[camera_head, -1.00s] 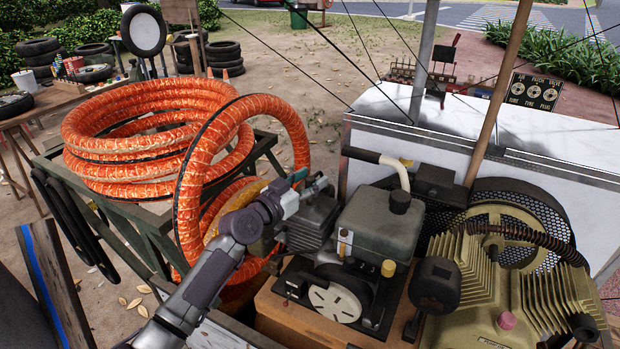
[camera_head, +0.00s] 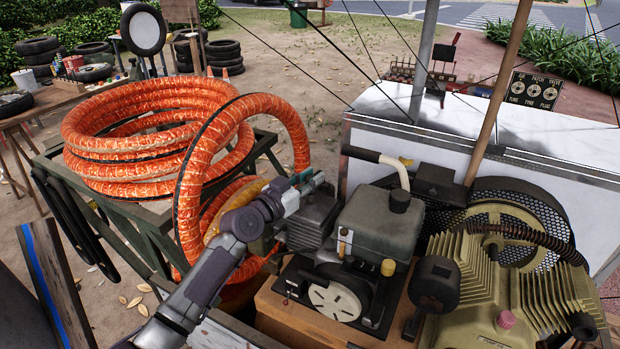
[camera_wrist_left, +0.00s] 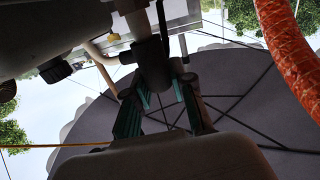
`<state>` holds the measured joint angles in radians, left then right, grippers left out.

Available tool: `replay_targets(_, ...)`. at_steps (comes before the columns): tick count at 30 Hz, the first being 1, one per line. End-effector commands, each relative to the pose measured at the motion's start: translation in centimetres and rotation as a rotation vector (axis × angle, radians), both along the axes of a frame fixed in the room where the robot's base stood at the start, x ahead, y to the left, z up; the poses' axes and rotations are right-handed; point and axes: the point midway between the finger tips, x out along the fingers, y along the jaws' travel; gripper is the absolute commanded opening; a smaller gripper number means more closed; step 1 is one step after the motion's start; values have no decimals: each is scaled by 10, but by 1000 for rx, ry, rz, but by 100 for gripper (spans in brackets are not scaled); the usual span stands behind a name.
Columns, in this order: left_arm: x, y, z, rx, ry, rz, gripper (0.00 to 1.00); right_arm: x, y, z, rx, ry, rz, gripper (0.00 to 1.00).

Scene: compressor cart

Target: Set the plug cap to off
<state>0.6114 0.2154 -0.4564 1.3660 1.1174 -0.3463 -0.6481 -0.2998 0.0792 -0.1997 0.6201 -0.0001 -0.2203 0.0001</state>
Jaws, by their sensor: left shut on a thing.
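The engine (camera_head: 312,220) with its dark tank stands on the wooden cart at the middle of the head view. My left gripper (camera_head: 316,182) reaches in from the left to its upper left side. In the left wrist view the teal fingers of my gripper (camera_wrist_left: 158,92) close around a dark, rounded part, which looks like the plug cap (camera_wrist_left: 152,68). In the head view the fingers mostly hide that part, so I cannot tell whether it sits on the plug. My right gripper is not in view.
An orange hose coil (camera_head: 150,145) lies on a stand to the left, and a loop of it rises close behind my left arm. The ribbed compressor (camera_head: 480,280) and a white chest (camera_head: 480,120) are at the right. A wooden pole (camera_head: 500,90) stands between them.

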Motion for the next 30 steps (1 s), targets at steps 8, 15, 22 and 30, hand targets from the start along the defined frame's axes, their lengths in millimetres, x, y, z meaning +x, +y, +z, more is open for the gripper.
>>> replay_targets(8, 6, -2, 16, 36, 84, 1, 0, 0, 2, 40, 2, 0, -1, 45)
replay_targets(15, 18, -7, 28, 98, 231, 1, 0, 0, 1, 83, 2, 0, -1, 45)
replay_targets(22, 32, -13, 33, 161, 385, 1, 0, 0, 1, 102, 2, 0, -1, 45)
replay_targets(30, 43, -18, 34, 215, 515, 0, 0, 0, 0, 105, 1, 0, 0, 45)
